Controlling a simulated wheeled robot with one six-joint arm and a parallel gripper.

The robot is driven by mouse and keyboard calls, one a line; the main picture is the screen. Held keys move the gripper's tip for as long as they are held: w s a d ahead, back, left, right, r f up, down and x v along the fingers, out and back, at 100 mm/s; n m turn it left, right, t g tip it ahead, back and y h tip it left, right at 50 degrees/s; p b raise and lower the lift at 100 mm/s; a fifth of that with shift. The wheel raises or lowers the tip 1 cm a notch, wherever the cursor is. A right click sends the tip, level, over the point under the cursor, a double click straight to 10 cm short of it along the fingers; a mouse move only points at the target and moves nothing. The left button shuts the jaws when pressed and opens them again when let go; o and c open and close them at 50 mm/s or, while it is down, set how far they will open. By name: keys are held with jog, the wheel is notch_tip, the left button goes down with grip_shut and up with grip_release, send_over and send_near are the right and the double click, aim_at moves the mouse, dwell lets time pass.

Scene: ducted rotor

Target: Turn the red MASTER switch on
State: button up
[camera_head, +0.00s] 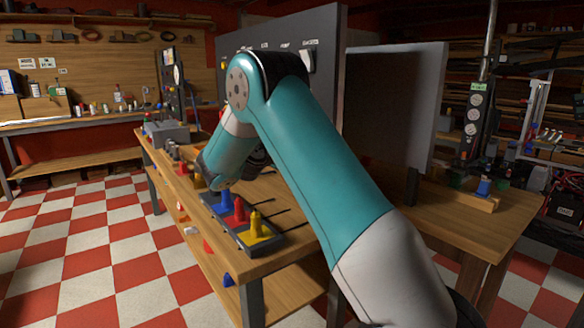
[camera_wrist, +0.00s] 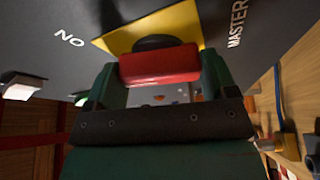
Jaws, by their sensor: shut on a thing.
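The red MASTER switch (camera_wrist: 160,66) shows in the wrist view as a red bar on a dark round base, over a yellow plate (camera_wrist: 118,38) on the grey panel (camera_wrist: 60,15). In the head view my arm hides the gripper and the red switch. The dark panel (camera_head: 326,80) stands behind my arm there.
Other pale switches (camera_wrist: 22,86) are on the panel. In the head view, blue, red and yellow (camera_head: 256,232) cone-shaped pieces stand in a dark tray on the wooden bench (camera_head: 290,262). A grey board (camera_head: 395,100) stands right of my arm. Checkered floor (camera_head: 80,240) lies open at left.

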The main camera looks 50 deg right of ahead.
jog(key=shift+f+m+g+h+b, duration=0.25)
jog(key=shift+m+b, duration=0.6)
jog(key=shift+b, duration=1.6)
jog(key=shift+f+m+h+b, duration=0.1)
jog(key=shift+m+h+b, duration=0.5)
jog(key=shift+b, duration=1.85)
jog(key=shift+f+m+g+h+b, duration=0.15)
jog(key=shift+m+b, duration=0.9)
jog(key=shift+b, duration=1.4)
jog(key=m+b, duration=0.1)
jog(key=b, duration=0.2)
jog(key=shift+r+g, duration=0.15)
jog(key=shift+g, duration=0.25)
jog(key=shift+m+b, duration=0.35)
jog(key=shift+m, duration=0.05)
jog(key=shift+r, duration=0.25)
jog(key=o, duration=0.8)
jog(key=shift+w, duration=0.1)
jog(key=shift+o, duration=0.2)
jog(key=shift+b, duration=0.3)
jog(key=shift+f, duration=0.1)
